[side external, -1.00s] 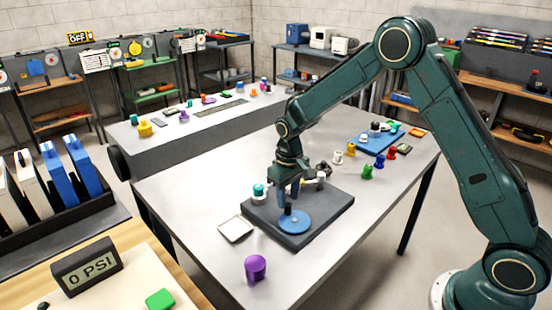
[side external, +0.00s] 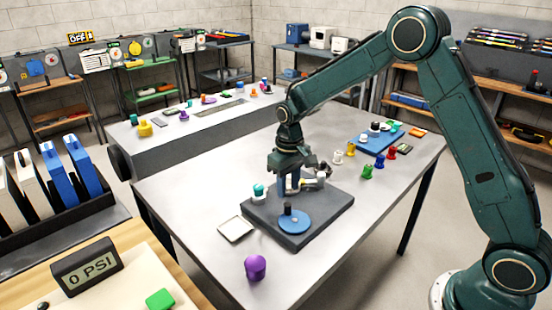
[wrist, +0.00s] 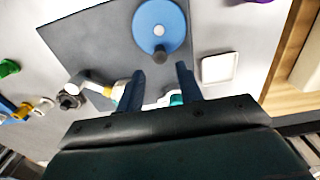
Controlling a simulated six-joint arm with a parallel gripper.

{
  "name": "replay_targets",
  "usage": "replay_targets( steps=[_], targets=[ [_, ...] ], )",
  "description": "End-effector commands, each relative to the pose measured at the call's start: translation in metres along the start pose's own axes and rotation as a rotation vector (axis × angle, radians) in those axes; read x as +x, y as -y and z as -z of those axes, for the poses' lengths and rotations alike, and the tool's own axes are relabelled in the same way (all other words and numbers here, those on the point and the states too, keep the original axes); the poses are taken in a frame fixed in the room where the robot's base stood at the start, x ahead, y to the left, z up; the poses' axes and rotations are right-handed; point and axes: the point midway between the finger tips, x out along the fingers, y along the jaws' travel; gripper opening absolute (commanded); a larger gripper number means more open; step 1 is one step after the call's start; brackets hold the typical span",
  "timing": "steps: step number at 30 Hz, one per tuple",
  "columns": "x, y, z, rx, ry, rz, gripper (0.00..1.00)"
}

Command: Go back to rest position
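My gripper (side external: 289,190) hangs over the dark grey plate (side external: 322,219) on the table. In the wrist view its two blue fingers (wrist: 160,72) are spread apart with nothing held between them. The blue disc (side external: 294,223) with an upright black knob (side external: 287,208) lies on the front part of the plate, clear of the fingers; it also shows in the wrist view (wrist: 150,18). A teal-topped white piece (side external: 258,191) stands at the plate's left corner. White and brass fittings (side external: 318,180) behind the gripper are partly hidden.
A white square tray (side external: 236,229) and a purple piece (side external: 255,267) are in front and left of the plate. Several coloured pieces and a blue tray (side external: 380,141) stand at the back right.

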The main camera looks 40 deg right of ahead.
Motion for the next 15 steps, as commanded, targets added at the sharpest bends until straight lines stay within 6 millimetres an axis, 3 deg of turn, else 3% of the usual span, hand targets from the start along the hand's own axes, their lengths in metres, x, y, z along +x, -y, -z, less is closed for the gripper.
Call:
replay_targets(
  steps=[8,15],
  targets=[
    [-0.018,0.000,-0.006,0.000,-0.020,0.000,0.36],
    [-0.062,0.001,-0.029,0.000,-0.071,-0.001,0.36]
  ],
)
